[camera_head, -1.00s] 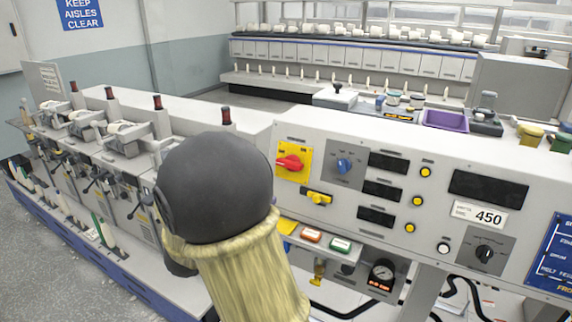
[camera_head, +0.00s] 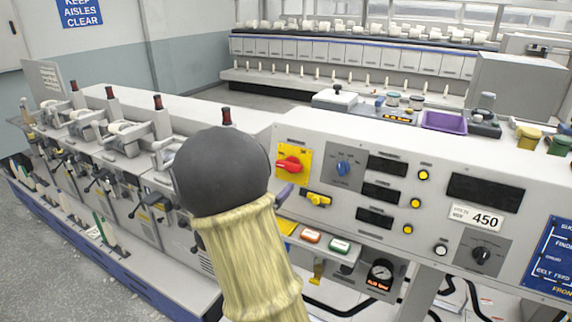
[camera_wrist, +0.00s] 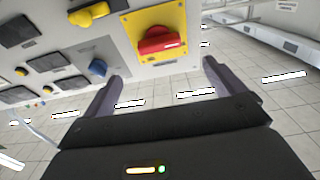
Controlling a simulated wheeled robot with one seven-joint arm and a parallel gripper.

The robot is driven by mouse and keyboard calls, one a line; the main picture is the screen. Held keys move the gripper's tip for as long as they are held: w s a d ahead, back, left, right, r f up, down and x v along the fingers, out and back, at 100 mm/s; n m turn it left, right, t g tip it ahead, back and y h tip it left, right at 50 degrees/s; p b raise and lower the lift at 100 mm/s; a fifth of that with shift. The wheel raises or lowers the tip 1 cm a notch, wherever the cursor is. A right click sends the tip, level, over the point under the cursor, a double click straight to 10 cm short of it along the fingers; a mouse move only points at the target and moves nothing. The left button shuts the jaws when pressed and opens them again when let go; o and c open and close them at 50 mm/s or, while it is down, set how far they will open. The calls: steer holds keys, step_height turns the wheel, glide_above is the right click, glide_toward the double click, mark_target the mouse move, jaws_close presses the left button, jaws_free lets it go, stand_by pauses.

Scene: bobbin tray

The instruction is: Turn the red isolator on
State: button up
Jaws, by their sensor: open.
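The red isolator (camera_head: 290,164) is a red rotary handle on a yellow plate (camera_head: 304,152), at the left end of the machine's front panel. Its handle lies roughly crosswise in the head view. In the wrist view the red handle (camera_wrist: 162,44) shows at top centre, ahead of the fingers and a little above the gap between them. My gripper (camera_wrist: 160,80) is open and empty, its two dark fingers apart and not touching the handle. In the head view my arm hides most of the gripper, and one finger (camera_head: 284,192) shows just below the isolator.
A yellow handle (camera_head: 318,200) sits just below the isolator, and a blue knob (camera_head: 343,167) to its right. Orange (camera_head: 311,237) and green (camera_head: 340,246) buttons are on a ledge below. A row of spindle units (camera_head: 120,130) stands left of my arm.

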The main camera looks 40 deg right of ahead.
mark_target(287, 167)
steer(key=p+x, duration=0.2)
steer(key=x, duration=0.7)
steer(key=shift+w+d+p, duration=0.3)
steer(key=shift+w+p, duration=0.05)
steer(key=shift+s+d, duration=0.1)
steer(key=shift+s+d, duration=0.1)
steer(key=shift+d, duration=0.1)
steer(key=shift+f, duration=0.1)
steer(key=c, duration=1)
